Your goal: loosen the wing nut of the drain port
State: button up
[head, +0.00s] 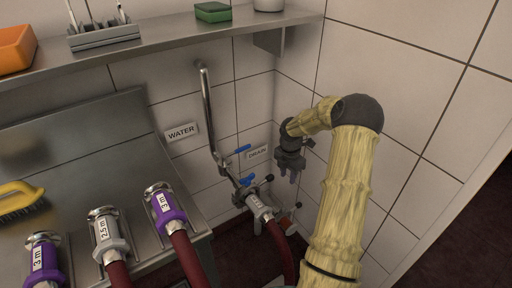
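The drain port is low on the tiled wall, under the DRAIN label (257,154). A blue wing-shaped part (247,181) shows at its pipe joint; I cannot tell for sure whether it is the wing nut or a valve handle. A hose coupling with a white label (260,202) sits at the port, with a dark red hose (283,248) running down from it. My gripper (291,174) hangs to the right of the port and above the coupling, apart from both. Its fingers are small and dark here, and their opening cannot be made out.
A steel counter (85,140) at left holds several hose ends and a yellow brush (18,198). A blue lever (242,149) and WATER pipe (207,105) stand left of my gripper.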

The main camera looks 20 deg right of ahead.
jog(key=w+a+r+n+t+h, duration=0.1)
jog(key=a+r+n, duration=0.4)
jog(key=n, duration=0.6)
jog(key=w+a+r+n+t+h, duration=0.2)
jog(key=w+a+r+n+t, duration=0.2)
jog(key=n, duration=0.7)
notch_tip(320, 180, up, 2)
jog(key=shift+a+r+t, duration=0.25)
jog(key=shift+a+t, duration=0.45)
jog(key=shift+t, duration=0.1)
jog(key=shift+w, duration=0.1)
